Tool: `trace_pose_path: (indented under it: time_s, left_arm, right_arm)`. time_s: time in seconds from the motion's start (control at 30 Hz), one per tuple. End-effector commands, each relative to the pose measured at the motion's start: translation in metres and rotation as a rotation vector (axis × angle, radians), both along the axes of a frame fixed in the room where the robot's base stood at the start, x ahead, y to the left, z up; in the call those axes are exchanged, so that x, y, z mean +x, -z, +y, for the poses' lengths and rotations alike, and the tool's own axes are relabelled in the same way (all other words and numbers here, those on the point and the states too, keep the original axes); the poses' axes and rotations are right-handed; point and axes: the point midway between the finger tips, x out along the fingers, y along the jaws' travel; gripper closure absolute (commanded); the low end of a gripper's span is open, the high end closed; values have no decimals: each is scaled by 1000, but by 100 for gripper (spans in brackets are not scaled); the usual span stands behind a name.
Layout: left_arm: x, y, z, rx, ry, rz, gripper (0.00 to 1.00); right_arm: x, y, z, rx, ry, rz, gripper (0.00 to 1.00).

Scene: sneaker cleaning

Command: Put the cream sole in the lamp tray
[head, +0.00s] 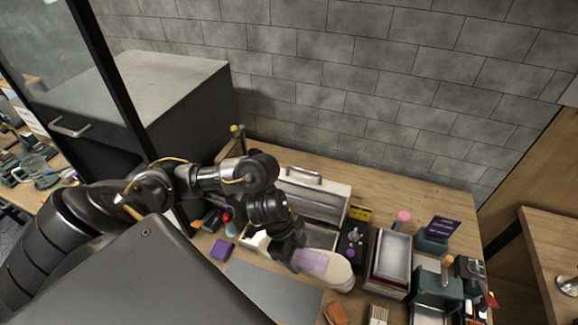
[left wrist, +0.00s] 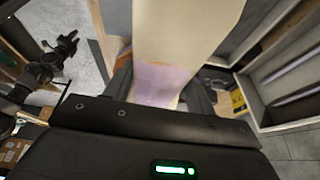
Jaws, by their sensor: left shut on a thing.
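My left gripper (head: 294,258) is shut on the cream sole (head: 339,275), which has a pale purple patch by the jaws. The sole also fills the upper middle of the left wrist view (left wrist: 185,30). In the head view it hangs in front of the pale open box with a raised, handled lid (head: 314,196), which I take for the lamp tray. The gripper hides part of that box. Its long lamp tubes show at the right of the left wrist view (left wrist: 290,70). A black jointed arm at the left of that view, probably my right one, has an unclear gripper (left wrist: 66,45).
A purple block (head: 222,249) and a grey mat (head: 270,292) lie nearer me. A black box with knobs (head: 351,242), a stacked tray (head: 392,257) and green stands (head: 436,286) crowd the right. The table's back right is clear.

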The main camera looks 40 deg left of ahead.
Motion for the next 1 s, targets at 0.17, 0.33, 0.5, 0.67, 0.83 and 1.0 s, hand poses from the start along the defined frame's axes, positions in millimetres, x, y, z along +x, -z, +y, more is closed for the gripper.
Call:
trace_pose_path:
  time_s: [0.17,0.33,0.5,0.67,0.83,1.0]
  left_arm:
    - [5,5,7,0,-3,3,75]
    - [27,22,36,-2,-10,8,75]
    - [55,41,73,1,-9,7,75]
    - [71,76,93,-2,-7,6,75]
    - [80,95,104,-2,0,-1,75]
    - [82,94,107,-1,1,0,75]
  right_arm:
    - [0,0,4,4,2,0,64]
    - [0,0,5,6,1,-1,64]
    - [1,0,4,5,2,-1,64]
    - [1,5,4,4,2,-1,64]
    - [1,24,2,2,1,-2,64]
    - [1,26,0,0,0,-1,64]
